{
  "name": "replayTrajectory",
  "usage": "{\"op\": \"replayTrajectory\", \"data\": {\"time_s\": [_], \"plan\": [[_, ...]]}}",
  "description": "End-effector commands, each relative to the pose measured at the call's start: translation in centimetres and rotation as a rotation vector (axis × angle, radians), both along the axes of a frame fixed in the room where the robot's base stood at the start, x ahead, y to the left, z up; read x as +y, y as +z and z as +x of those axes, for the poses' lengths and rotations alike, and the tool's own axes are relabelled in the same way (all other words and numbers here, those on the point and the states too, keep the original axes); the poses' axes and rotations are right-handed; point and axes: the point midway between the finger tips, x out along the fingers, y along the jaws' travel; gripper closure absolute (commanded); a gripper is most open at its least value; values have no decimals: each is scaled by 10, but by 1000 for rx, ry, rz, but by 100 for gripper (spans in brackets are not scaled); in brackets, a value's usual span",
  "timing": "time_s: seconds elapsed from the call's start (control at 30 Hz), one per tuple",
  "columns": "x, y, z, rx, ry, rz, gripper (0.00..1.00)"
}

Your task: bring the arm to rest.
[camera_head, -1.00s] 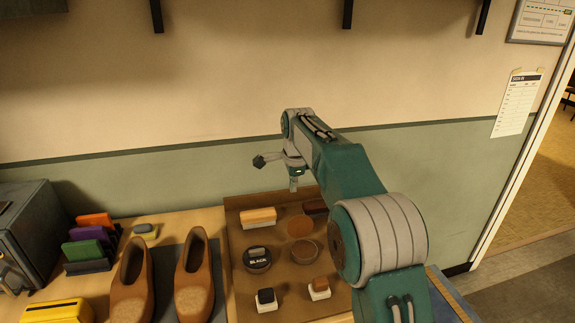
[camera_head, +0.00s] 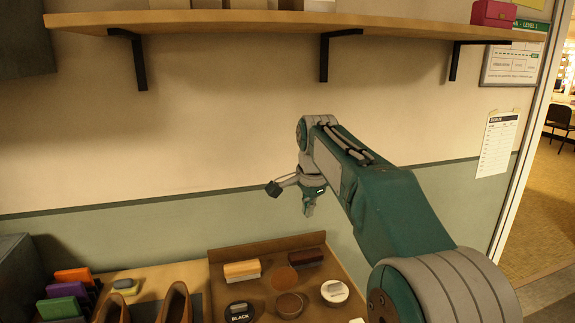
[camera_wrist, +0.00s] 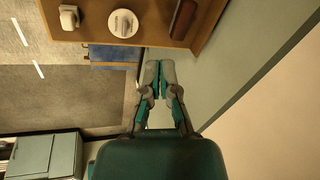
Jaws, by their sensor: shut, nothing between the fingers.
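My gripper (camera_head: 309,207) hangs below the end of my raised teal arm, in front of the wall and above the back of the brown tray (camera_head: 262,244). In the wrist view my gripper (camera_wrist: 158,78) has its fingertips together with nothing between them. It is clear of the tray, whose edge lies beyond the fingertips in that view.
The tray holds brushes (camera_head: 242,270), a black tin (camera_head: 239,313) and other tins. Brown shoes (camera_head: 176,302) and colored items (camera_head: 66,295) stand left. A wall shelf (camera_head: 230,22) with brackets runs above the arm. A doorway opens at right.

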Motion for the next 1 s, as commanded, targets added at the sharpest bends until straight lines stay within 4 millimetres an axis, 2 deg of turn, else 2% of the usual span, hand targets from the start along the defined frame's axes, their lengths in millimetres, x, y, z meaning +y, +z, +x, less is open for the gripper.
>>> {"op": "replayTrajectory", "data": {"time_s": [0.03,0.2,0.47,0.77,0.9,1.0], "plan": [[-6,8,-16,-16,40,-13,100],[-28,20,-64,-60,185,-59,100],[-64,18,-146,-128,400,-140,100],[-91,-17,-244,-195,646,-259,100],[-100,-44,-287,-221,759,-320,100],[-104,-65,-312,-236,829,-361,100]]}}
